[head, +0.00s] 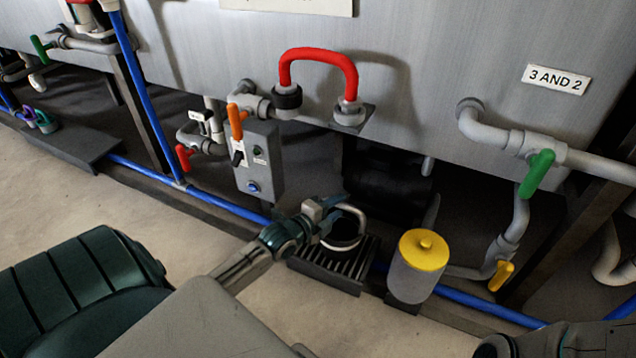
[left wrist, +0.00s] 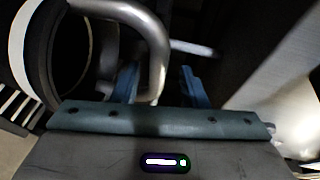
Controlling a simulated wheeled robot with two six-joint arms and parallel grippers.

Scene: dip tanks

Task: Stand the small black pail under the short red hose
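The small black pail (head: 343,243) has a pale rim and a grey loop handle (head: 357,212). It appears to stand on a dark slatted grate below the tank. My left gripper (head: 322,210) is at the handle. In the left wrist view the gripper (left wrist: 158,88) has its two fingers apart, with the handle (left wrist: 155,45) passing between them, nearer the left finger. The pail (left wrist: 40,50) shows at the left there. The short red hose (head: 318,58) arches between two grey fittings on the tank front, above and behind the pail. My right gripper is not in view.
A translucent jar with a yellow lid (head: 424,249) stands right of the grate (head: 328,271). A grey switch box (head: 258,160) is left of the gripper. Blue pipe (head: 225,205) runs low along the tanks. Open floor (head: 60,200) lies at left.

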